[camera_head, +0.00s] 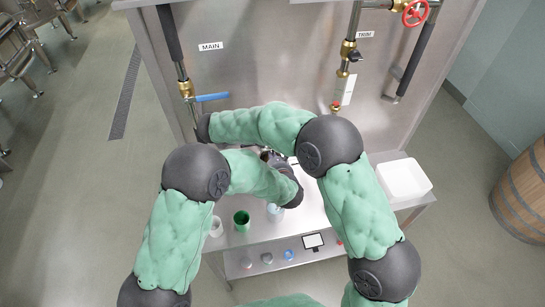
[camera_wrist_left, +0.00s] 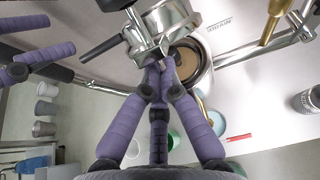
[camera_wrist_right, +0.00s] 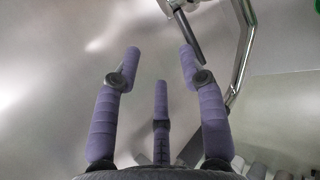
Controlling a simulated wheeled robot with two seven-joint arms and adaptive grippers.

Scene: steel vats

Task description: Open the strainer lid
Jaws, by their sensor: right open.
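In the left wrist view, the steel strainer (camera_wrist_left: 172,18) is a bright round fitting with clamp parts. A round opening (camera_wrist_left: 187,62) with a tan inside shows beside it, partly covered by my fingers. My left gripper (camera_wrist_left: 158,68) has its fingertips drawn together on a metal part at the strainer's lid; the exact contact is hidden. In the head view, my left gripper (camera_head: 275,158) is mostly behind my arms, and the strainer is hidden. My right gripper (camera_wrist_right: 160,52) is open and empty, facing the bare steel vat wall. Its fingers also show at the left wrist view's upper left.
A blue valve handle (camera_head: 211,97) and pipes stand out from the vat wall (camera_head: 280,60). Below, a bench holds a green cup (camera_head: 241,221), a white cup (camera_head: 215,226) and a white bin (camera_head: 403,182). My forearms cross closely before the vat.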

